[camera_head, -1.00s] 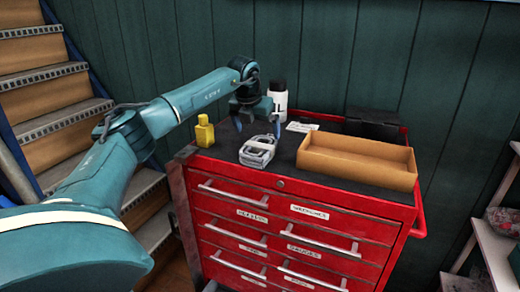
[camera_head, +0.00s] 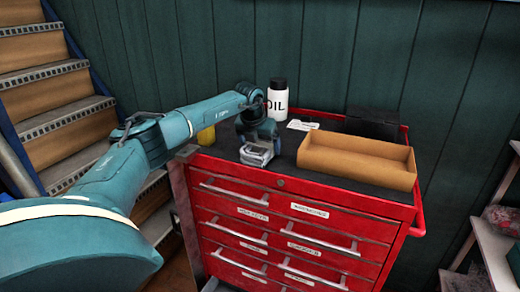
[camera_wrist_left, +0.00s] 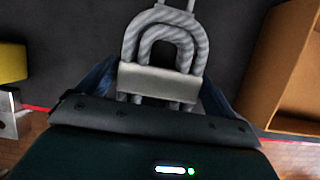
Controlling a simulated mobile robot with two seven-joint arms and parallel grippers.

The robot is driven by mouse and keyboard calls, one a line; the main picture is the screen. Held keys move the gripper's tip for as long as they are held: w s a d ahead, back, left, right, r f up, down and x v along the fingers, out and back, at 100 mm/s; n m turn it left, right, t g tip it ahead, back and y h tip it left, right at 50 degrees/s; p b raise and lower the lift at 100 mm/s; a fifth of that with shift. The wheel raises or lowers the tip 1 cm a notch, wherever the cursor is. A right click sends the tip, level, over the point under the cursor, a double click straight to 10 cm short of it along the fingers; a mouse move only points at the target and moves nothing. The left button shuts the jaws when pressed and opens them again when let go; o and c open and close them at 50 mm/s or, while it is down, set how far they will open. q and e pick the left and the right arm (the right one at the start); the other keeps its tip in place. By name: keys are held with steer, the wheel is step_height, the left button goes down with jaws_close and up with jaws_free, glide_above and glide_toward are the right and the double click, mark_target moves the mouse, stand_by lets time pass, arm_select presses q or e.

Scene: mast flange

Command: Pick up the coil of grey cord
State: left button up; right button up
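The coil of grey cord (camera_head: 256,157) lies on the dark top of the red tool cabinet, near its front edge. In the left wrist view the coil (camera_wrist_left: 165,40) shows looped strands with a pale band across them. My left gripper (camera_head: 259,141) is down over the coil and hides its back part in the head view. In the wrist view, the blue fingers of my left gripper (camera_wrist_left: 160,82) stand on either side of the banded part, apart from each other. I see no clear grip on the cord. My right gripper is not in view.
An open cardboard box (camera_head: 357,160) stands right of the coil. A white oil bottle (camera_head: 277,102) stands behind, beside a paper label (camera_head: 302,126). A yellow bottle (camera_head: 206,136) is partly hidden by my left arm. A black case (camera_head: 374,124) is at the back right.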

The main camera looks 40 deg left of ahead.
arm_select(q)
steer(key=shift+r, duration=0.1)
steer(key=c, duration=0.7)
steer(key=shift+c, duration=0.4)
